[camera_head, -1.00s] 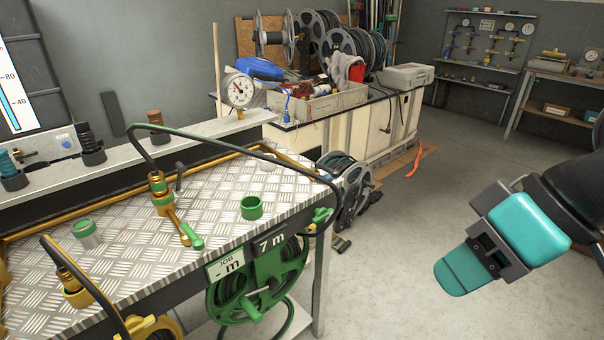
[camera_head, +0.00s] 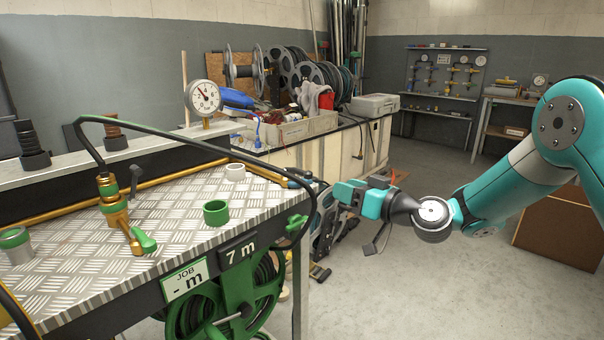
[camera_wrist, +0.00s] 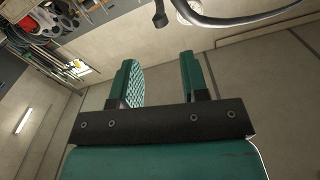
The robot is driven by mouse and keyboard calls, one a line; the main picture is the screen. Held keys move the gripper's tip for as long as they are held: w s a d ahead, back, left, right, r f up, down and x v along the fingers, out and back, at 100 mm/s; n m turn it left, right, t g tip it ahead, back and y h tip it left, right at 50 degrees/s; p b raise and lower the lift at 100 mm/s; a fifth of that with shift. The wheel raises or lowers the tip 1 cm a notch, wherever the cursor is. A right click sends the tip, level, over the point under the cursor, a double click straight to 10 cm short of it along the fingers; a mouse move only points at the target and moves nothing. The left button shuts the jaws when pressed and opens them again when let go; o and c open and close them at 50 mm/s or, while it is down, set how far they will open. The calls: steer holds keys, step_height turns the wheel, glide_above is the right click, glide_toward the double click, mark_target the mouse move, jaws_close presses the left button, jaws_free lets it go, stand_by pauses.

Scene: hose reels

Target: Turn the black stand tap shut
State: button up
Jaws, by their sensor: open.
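A small black lever (camera_head: 135,177) stands upright just behind the brass fitting (camera_head: 113,203) on the bench. It looks like the black stand tap's handle, but its body is mostly hidden and I cannot tell how far it is turned. A green-handled brass lever (camera_head: 142,243) lies in front of the fitting. My gripper (camera_head: 345,192) is off the bench's right end, apart from the taps, pointing left. In the wrist view my gripper (camera_wrist: 160,78) is open, with nothing between its fingers.
A black hose (camera_head: 220,148) arches over the treadplate bench top (camera_head: 180,200). A pressure gauge (camera_head: 204,97) stands behind. Floor (camera_head: 440,280) is clear at right.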

mark_target(311, 176)
steer(key=p+x, duration=0.2)
steer(key=x, duration=1.1)
steer(key=shift+w+a, duration=0.2)
steer(key=shift+a, duration=0.1)
jaws_close()
